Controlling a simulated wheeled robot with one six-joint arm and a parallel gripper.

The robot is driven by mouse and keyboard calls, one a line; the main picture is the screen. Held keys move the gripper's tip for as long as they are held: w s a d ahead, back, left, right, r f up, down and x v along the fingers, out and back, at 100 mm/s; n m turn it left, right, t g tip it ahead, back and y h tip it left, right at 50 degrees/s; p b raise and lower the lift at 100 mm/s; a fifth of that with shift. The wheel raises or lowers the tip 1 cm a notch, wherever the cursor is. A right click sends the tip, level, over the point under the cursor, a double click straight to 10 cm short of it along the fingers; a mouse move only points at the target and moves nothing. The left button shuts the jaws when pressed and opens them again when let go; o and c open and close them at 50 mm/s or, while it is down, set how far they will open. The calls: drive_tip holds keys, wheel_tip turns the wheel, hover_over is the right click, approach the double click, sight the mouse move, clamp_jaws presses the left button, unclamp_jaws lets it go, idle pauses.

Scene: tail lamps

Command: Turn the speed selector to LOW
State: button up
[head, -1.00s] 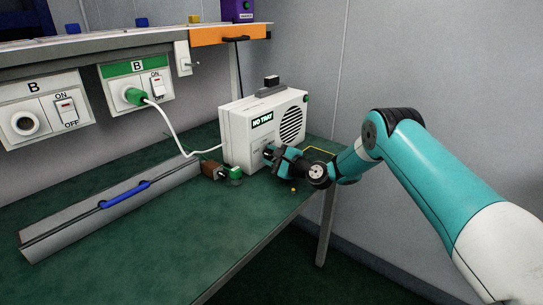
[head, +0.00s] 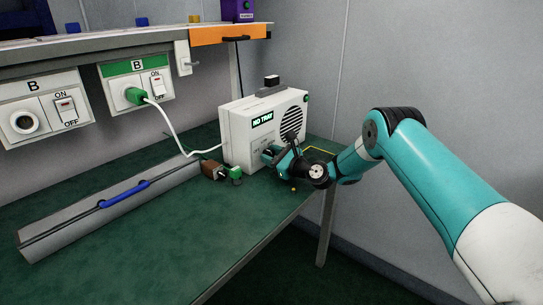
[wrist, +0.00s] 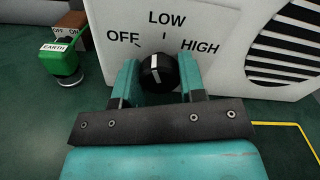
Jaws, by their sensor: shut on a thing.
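The speed selector (wrist: 158,73) is a round black knob with a white mark on the front of the white machine (head: 240,138). In the wrist view, OFF is at its upper left, LOW above and HIGH at its upper right. The white mark points roughly upward on the LOW side; its exact angle is hard to tell. My gripper (wrist: 160,80) is shut on the knob, one teal finger on each side. In the head view, my gripper (head: 272,156) is at the machine's front and hides the knob.
The machine's display (head: 262,120) reads NO TRAY. A green EARTH plug (wrist: 62,60) and a brown ON/OFF block (head: 211,170) stand left of my gripper. A shelf runs above.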

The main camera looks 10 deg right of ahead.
drive_tip(key=shift+m, duration=2.2)
drive_tip(key=shift+d, duration=0.1)
drive_tip(key=o, duration=0.9)
drive_tip(key=v, duration=0.4)
drive_tip(key=b+v, duration=0.1)
drive_tip(key=v, duration=0.3)
drive_tip(key=b+v, duration=0.1)
drive_tip(key=v, duration=0.3)
drive_tip(key=shift+s+d+f, duration=0.1)
drive_tip(key=shift+s+f, duration=0.05)
drive_tip(key=shift+f, duration=0.25)
drive_tip(key=b+v, duration=0.3)
drive_tip(key=b, duration=0.3)
drive_tip(key=shift+d+r, duration=0.1)
drive_tip(key=shift+s+d+r+b, duration=0.15)
drive_tip(key=shift+s+d+b, duration=0.25)
drive_tip(key=shift+b, duration=0.65)
drive_tip(key=shift+s+r+b, duration=0.2)
drive_tip(key=shift+s+b, duration=0.15)
drive_tip(key=shift+s, duration=0.05)
